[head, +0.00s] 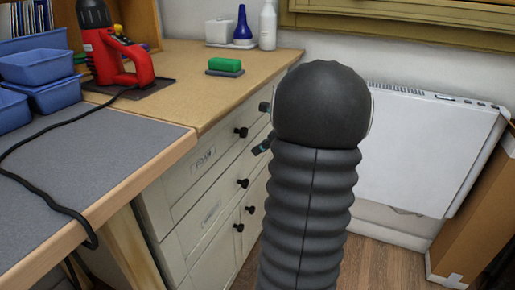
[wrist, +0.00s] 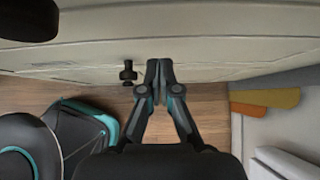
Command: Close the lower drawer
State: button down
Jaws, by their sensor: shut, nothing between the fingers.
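The pale drawer unit (head: 197,215) stands under the wooden worktop, with labelled fronts and black knobs. A lower front (head: 216,262) has a knob (head: 239,227); the fronts I can see look flush, but my arm hides the unit's right part. In the wrist view my gripper (wrist: 159,66) is shut and empty, its tips at or very near a pale front (wrist: 215,58). A black knob (wrist: 127,72) is just left of the tips. I cannot tell which drawer this front belongs to. Part of my gripper (head: 262,147) shows beside my arm in the head view.
Wooden floor (wrist: 195,100) shows below the front. At right in the wrist view is a pale box-like shape (wrist: 240,140) with orange (wrist: 265,98) and grey flat pieces; I cannot tell whether it is a drawer. A white panel (head: 430,150) and cardboard box (head: 470,220) stand at right.

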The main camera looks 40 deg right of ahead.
jog(key=s+f+v, duration=0.1)
jog(key=v, duration=1.1)
jog(key=shift+s+d+f+p, duration=0.15)
jog(key=shift+s+d+p, duration=0.15)
jog(key=shift+s, duration=0.1)
